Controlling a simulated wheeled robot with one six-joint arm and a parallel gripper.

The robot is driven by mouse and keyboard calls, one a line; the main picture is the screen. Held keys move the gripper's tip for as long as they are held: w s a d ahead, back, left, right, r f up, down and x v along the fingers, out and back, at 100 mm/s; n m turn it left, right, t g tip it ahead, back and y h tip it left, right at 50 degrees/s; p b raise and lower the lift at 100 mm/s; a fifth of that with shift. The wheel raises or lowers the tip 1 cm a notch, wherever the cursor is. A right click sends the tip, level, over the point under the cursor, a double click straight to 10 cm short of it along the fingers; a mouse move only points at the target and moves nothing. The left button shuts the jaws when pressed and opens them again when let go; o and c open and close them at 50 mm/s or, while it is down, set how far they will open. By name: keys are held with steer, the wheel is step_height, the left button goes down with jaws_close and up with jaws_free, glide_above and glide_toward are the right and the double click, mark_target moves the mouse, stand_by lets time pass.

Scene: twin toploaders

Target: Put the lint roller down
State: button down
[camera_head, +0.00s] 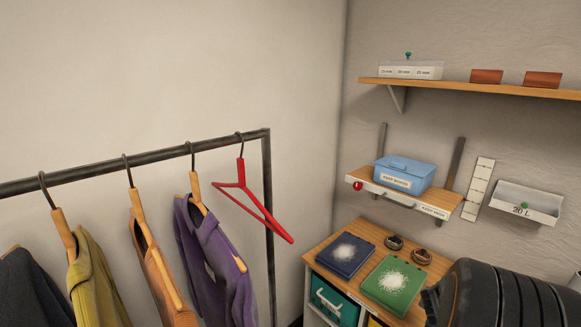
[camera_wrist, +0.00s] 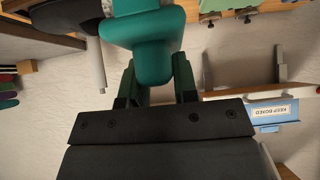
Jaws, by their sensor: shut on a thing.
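In the wrist view my gripper (camera_wrist: 158,90) has its two dark green fingers closed on either side of a smooth teal thing (camera_wrist: 145,45). This appears to be the lint roller, held up close to the camera. Its far end runs out of the top of the picture, and I cannot make out its roll clearly. Neither my gripper nor the lint roller shows in the head view.
A wooden cabinet top (camera_head: 348,232) holds a dark blue piece (camera_head: 345,255) and a green piece (camera_head: 393,282), both with white patches. Above it, a small shelf (camera_head: 380,190) carries a blue box (camera_head: 405,173). A clothes rail (camera_head: 90,172) with hung garments stands left.

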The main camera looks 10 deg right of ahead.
steer(key=shift+w+a+r, duration=0.1)
steer(key=shift+w+r, duration=0.05)
steer(key=shift+w, duration=0.1)
steer(key=w+a+n+t+y, duration=0.1)
steer(key=w+a, duration=0.3)
steer(key=a, duration=0.6)
steer(key=w+a+r+n+t+y, duration=0.1)
steer(key=w+a+n, duration=0.3)
steer(key=a, duration=0.7)
steer(key=w+a+n+t+y, duration=0.1)
steer(key=w+a+n+y, duration=0.2)
steer(key=w+a, duration=0.3)
steer(key=a, duration=0.4)
steer(key=shift+w+a+r+t, duration=0.15)
steer(key=shift+a+t, duration=0.1)
steer(key=shift+t, duration=0.05)
